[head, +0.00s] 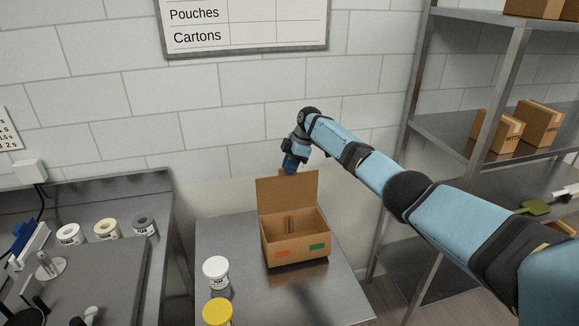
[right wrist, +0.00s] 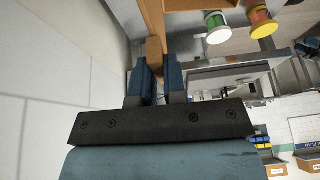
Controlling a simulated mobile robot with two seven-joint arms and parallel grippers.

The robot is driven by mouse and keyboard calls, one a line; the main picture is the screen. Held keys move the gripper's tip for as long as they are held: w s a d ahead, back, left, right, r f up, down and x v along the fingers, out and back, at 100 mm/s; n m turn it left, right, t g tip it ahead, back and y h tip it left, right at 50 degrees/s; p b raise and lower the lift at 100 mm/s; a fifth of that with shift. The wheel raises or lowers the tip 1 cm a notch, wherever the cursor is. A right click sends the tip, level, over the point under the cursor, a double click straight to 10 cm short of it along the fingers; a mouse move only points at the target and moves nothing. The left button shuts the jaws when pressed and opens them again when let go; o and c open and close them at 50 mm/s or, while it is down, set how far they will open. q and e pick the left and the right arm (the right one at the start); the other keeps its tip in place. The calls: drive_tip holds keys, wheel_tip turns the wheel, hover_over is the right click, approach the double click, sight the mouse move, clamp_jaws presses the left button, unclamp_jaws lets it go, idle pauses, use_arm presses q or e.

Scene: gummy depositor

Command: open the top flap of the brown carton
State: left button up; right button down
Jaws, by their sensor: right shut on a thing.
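The brown carton (head: 296,247) stands on a metal table, with an orange and a green mark on its front. Its top flap (head: 287,193) stands up, roughly upright along the back edge, and the carton's inside shows. My right gripper (head: 290,169) is at the upper edge of the flap, behind it. In the right wrist view its two blue fingers (right wrist: 156,82) are closed on a narrow brown tab (right wrist: 153,51) of the flap. The fingertips are partly hidden in the head view. My left gripper is not in view.
A white-lidded jar (head: 216,271) and a yellow-lidded jar (head: 217,311) stand left of the carton on the metal table (head: 233,238). A dark counter with several small jars is further left. A metal shelf (head: 454,133) with boxes stands right. The tiled wall is close behind.

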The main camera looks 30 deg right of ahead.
drive_tip(key=shift+f, duration=0.15)
idle(0.3)
drive_tip(key=c, duration=1.2)
unclamp_jaws()
drive_tip(key=shift+d, duration=0.1)
drive_tip(key=shift+o, duration=0.2)
drive_tip(key=shift+d+r, duration=0.15)
drive_tip(key=shift+r, duration=0.35)
drive_tip(key=w+b+v, duration=0.1)
drive_tip(key=v, duration=1.1)
drive_tip(key=shift+s+r+b, duration=0.3)
drive_tip(key=shift+s+r, duration=0.05)
drive_tip(key=shift+s, duration=0.2)
drive_tip(key=shift+d, duration=0.1)
